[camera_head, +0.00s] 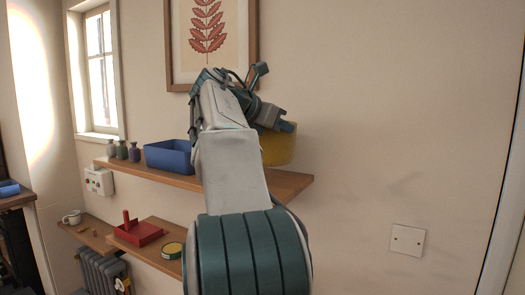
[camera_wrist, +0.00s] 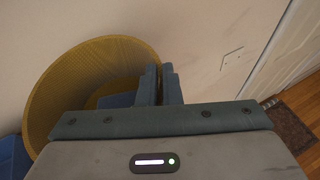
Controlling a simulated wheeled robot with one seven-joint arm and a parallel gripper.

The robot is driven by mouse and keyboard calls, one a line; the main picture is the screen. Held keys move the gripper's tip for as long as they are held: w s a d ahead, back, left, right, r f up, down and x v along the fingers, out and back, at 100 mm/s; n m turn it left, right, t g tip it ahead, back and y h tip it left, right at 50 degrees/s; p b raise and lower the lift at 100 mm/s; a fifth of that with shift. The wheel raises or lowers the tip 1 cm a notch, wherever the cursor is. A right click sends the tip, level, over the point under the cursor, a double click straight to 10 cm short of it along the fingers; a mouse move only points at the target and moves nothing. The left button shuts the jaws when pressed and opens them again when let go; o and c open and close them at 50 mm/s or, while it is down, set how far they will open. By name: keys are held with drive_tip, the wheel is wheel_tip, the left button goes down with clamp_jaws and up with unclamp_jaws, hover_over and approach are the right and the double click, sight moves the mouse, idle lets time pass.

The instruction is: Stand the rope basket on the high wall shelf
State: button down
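The yellow rope basket (camera_head: 279,148) is at the right part of the high wall shelf (camera_head: 296,181), partly hidden behind my arm. Its base is at or just above the board; I cannot tell if it touches. In the wrist view the basket (camera_wrist: 62,82) shows its round open mouth and inner wall. My gripper (camera_head: 286,124) is at the basket's near right rim. In the wrist view its two fingers (camera_wrist: 159,84) are close together with the rim running in between them, so it looks shut on the rim.
A blue bin (camera_head: 168,157) and several small bottles (camera_head: 122,150) stand on the shelf's left part. A framed leaf print (camera_head: 236,70) hangs above.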

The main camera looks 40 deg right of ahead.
sight(270, 150)
drive_tip(key=w+f, duration=0.1)
drive_tip(key=w+a+f, duration=0.1)
drive_tip(key=w, duration=0.1)
drive_tip(key=shift+f, duration=2)
drive_tip(key=c, duration=2)
unclamp_jaws()
drive_tip(key=shift+f, duration=0.2)
drive_tip(key=o, duration=0.4)
